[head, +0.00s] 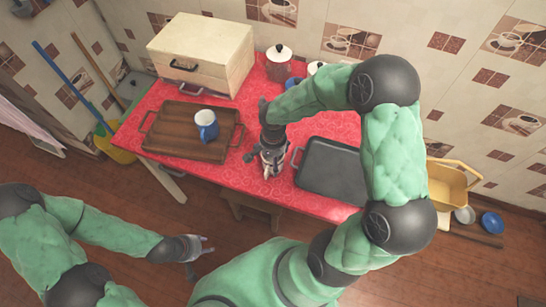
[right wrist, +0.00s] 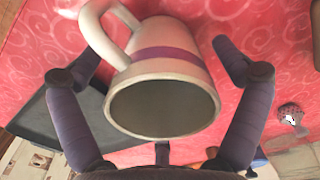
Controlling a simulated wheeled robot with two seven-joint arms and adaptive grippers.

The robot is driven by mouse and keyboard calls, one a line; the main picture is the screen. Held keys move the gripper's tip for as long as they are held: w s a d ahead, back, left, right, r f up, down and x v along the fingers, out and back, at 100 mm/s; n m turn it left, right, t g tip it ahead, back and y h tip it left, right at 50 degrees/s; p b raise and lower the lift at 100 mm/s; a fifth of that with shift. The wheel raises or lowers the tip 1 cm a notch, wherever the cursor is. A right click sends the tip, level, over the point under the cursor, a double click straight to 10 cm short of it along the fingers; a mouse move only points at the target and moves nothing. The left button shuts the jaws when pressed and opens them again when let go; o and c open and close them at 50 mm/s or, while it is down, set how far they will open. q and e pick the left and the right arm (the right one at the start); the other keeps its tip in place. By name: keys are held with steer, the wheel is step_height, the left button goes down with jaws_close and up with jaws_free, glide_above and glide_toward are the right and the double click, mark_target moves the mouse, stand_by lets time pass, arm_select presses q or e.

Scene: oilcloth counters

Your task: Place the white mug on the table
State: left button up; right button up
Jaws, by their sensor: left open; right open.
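The white mug (right wrist: 172,65) has a purple band and shows large in the right wrist view, with its open mouth toward the camera and its handle at the upper left. It appears to stand on the red table cloth. My right gripper (right wrist: 155,58) is open, with a finger on each side of the mug and visible gaps between. In the head view the right gripper (head: 270,160) is low over the table (head: 262,188), and it largely hides the mug. My left gripper (head: 196,248) is open and empty, off the table's front edge.
A black tray (head: 330,168) lies to the right. A wooden box (head: 205,50) and a lidded canister (head: 278,65) stand behind. Some red cloth is clear along the front.

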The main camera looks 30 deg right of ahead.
step_height(320, 180, up, 12)
steer(key=p, duration=0.3)
